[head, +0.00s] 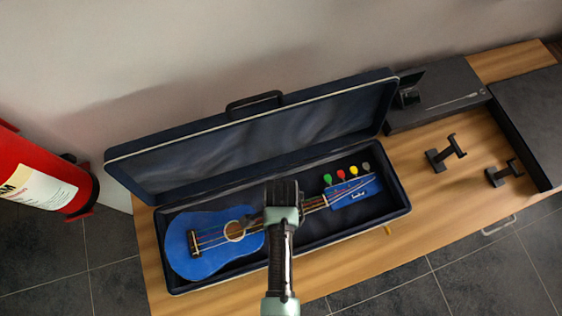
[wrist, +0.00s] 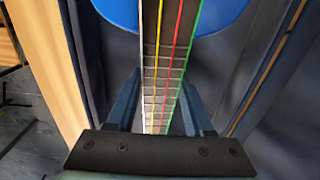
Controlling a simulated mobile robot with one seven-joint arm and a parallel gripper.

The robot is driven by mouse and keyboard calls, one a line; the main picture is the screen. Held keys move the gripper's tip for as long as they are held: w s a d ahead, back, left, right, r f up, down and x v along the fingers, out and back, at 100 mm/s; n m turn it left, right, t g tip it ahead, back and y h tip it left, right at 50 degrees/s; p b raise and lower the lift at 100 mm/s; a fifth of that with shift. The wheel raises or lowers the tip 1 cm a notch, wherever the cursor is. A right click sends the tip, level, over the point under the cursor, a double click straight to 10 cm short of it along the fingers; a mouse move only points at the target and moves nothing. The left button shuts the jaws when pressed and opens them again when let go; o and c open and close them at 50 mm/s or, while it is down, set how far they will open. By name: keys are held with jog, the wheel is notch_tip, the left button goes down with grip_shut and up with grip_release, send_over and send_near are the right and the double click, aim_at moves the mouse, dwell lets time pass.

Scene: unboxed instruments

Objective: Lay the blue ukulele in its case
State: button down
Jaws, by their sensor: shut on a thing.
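The blue ukulele (head: 190,262) is inside the open case (head: 290,248), face up, with its body at the left end and its headstock (head: 352,192) at the right end. My gripper (head: 282,205) is over the middle of the case and hides part of the neck. In the wrist view the fingers (wrist: 158,112) are on either side of the fretted neck (wrist: 160,85), shut on it. The ukulele's blue body (wrist: 212,14) shows at the top there. I cannot tell whether the ukulele touches the case floor.
The case lid (head: 270,140) stands open at the back, near the wall. The wooden bench (head: 425,225) has two black stands (head: 445,153) and a dark flat box (head: 440,95) to the right. A red extinguisher (head: 75,180) is at the far left.

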jog(key=shift+f, duration=0.1)
jog(key=shift+c, duration=1)
grip_release()
notch_tip(320, 180, up, 13)
jog(key=shift+s, duration=0.1)
dwell(0.3)
